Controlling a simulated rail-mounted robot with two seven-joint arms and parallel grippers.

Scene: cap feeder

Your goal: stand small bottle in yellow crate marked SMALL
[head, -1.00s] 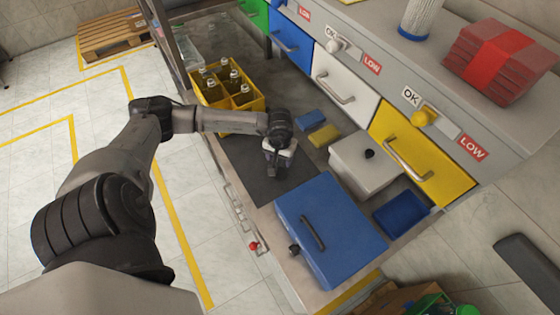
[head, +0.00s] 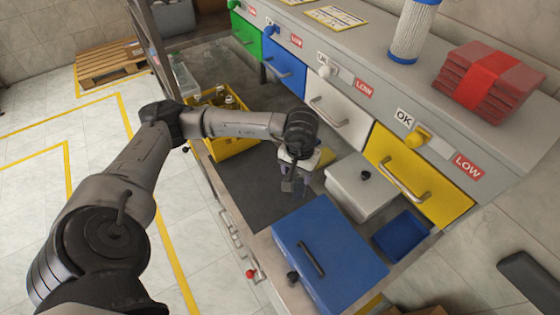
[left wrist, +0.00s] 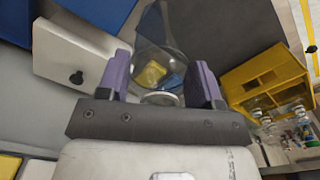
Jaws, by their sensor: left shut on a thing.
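My left gripper (head: 289,184) is above the dark mat, right of the yellow crate. In the left wrist view its purple fingers (left wrist: 163,85) are shut on a clear, see-through bottle (left wrist: 160,50), whose round end shows between them. The bottle can hardly be made out in the head view. The yellow crate (head: 236,147) stands at the far left end of the bench, partly behind my left forearm, with bottles (head: 229,101) in it. It also shows in the left wrist view (left wrist: 262,72). No SMALL marking is legible. My right gripper is out of view.
The dark mat (head: 245,185) is bare. A grey lidded box (head: 358,190), a blue lidded box (head: 325,250) and an open blue bin (head: 402,237) stand to the right. Coloured drawers, such as the yellow one (head: 425,185), line the back.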

